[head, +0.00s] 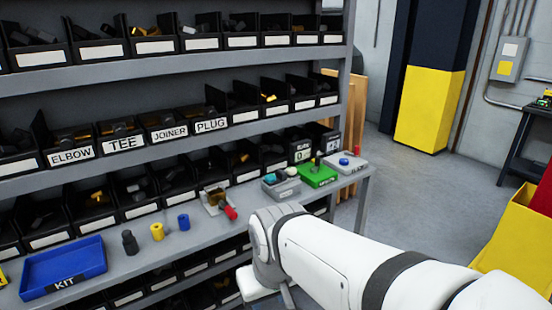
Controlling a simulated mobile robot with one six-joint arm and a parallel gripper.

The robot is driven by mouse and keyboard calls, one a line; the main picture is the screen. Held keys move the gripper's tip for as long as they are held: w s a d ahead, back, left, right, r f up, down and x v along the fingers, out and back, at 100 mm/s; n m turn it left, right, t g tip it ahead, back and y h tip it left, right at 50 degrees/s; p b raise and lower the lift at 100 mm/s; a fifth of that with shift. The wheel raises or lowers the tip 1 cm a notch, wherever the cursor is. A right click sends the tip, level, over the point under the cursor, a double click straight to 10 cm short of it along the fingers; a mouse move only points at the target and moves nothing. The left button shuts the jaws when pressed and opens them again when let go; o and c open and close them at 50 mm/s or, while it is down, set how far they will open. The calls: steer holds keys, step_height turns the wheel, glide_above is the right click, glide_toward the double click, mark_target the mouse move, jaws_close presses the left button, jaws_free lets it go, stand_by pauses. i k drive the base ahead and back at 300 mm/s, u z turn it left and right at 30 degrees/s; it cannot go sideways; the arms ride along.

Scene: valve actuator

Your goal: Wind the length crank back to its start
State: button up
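No part in view is clearly marked as the length crank, so I cannot tell which it is. Small devices stand along the grey bench ledge: a metal holder (213,199) with a red cylindrical part (230,212) at its front, a grey box (281,185) with a teal and a pale piece on top, a green box (317,176) with a small upright post, and a light grey box (345,163) with a blue knob and a red spot. My white arm reaches in from the lower right, its wrist in front of the ledge. My gripper's fingers do not show.
A blue KIT tray (62,268) lies at the left of the ledge, with dark, yellow and blue cylinders (183,222) beside it. Rows of black bins fill the shelves above and below. Open floor (410,195) lies to the right, before a yellow bin (520,245).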

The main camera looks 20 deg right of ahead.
mark_target(314, 170)
steer(key=z, duration=3.1)
steer(key=i, duration=3.2)
steer(key=u, duration=3.65)
